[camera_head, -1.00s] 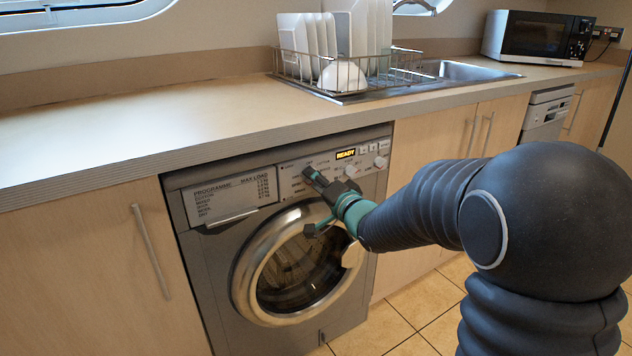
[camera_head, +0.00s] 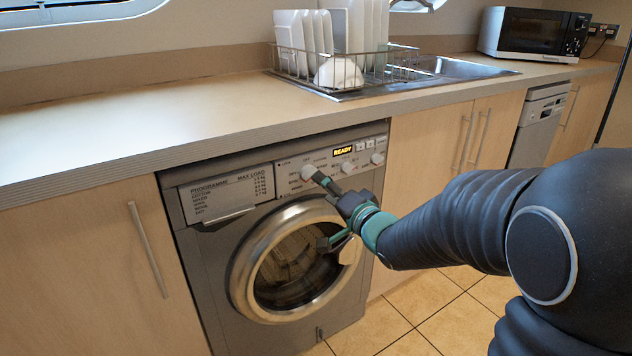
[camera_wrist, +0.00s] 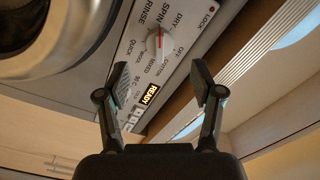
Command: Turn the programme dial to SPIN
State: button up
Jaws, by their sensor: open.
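The programme dial (camera_head: 308,172) is a round pale knob on the washing machine's front panel, left of the lit READY display. In the wrist view the dial (camera_wrist: 156,43) has a red pointer line, ringed by printed words including RINSE, SPIN, DRY, OFF and QUICK. The red line points up the picture, toward the SPIN and DRY side; I cannot tell which word exactly. My gripper (camera_head: 325,213) is open and empty, its upper finger just below and right of the dial. In the wrist view the dial lies beyond the open fingertips (camera_wrist: 162,84), apart from them.
The washing machine's round door (camera_head: 240,270) lies below the panel, behind my lower finger. The READY display (camera_head: 344,152) is lit. The worktop edge (camera_head: 230,142) overhangs above, with a dish rack (camera_head: 290,68) on it.

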jog(key=v, duration=0.6)
jog(key=s+d+f+n+g+h, duration=0.3)
jog(key=s+d+f+g+h, duration=0.15)
jog(key=d+f+h, duration=0.65)
jog(key=s+d+n+g, duration=0.1)
jog(key=s+d+g, duration=0.15)
jog(key=s, duration=0.35)
jog(key=s+d+n+g, duration=0.1)
jog(key=s+g, duration=0.2)
jog(key=s, duration=0.3)
jog(key=s+a+r+y, duration=0.1)
jog(key=s+a+r, duration=0.1)
jog(key=s+r, duration=0.4)
jog(key=shift+s+r+t, duration=0.2)
jog(key=shift+s+t, duration=0.1)
jog(key=shift+s, duration=2.1)
